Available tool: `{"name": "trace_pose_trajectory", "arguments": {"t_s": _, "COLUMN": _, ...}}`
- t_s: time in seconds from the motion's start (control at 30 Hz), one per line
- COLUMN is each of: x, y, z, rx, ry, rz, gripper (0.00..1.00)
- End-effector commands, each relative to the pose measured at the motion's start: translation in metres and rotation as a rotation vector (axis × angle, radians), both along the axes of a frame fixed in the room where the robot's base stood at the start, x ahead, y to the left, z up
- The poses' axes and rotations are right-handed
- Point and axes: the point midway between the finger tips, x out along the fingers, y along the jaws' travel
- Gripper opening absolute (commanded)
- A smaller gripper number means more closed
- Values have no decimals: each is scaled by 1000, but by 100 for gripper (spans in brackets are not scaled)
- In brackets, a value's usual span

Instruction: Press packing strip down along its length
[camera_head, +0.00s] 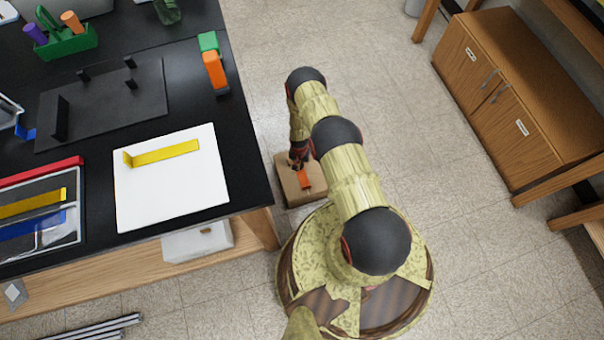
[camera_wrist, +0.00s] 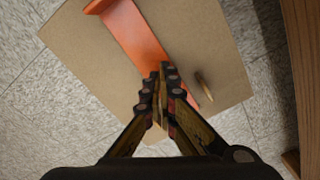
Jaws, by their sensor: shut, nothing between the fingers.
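An orange strip (camera_wrist: 132,36) lies across the flat top of a brown cardboard box (camera_wrist: 85,62). One end of it, at upper left in the wrist view, looks bent up. In the head view the strip (camera_head: 305,179) and box (camera_head: 291,193) are on the floor beside the table, partly hidden by my arm. My gripper (camera_wrist: 162,78) is shut and empty, its fingertips over the strip's lower part, hiding some of it. In the head view my gripper (camera_head: 299,158) is at the strip's far end. I cannot tell whether the fingertips touch the strip.
A small tan peg-like piece (camera_wrist: 204,86) is on the box right of the strip. The black table (camera_head: 250,190) stands left, with a yellow strip (camera_head: 165,153) on a white sheet (camera_head: 185,197). A wooden cabinet (camera_head: 500,90) stands right. Floor (camera_head: 420,190) between is clear.

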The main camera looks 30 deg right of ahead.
Motion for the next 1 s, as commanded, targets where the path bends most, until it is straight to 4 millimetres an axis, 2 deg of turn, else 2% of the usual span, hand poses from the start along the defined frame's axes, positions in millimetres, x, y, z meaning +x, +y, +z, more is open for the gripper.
{"name": "trace_pose_trajectory", "arguments": {"t_s": 1.0, "x": 0, "y": 0, "z": -13, "rx": 0, "ry": 0, "rz": 0, "gripper": 0}}
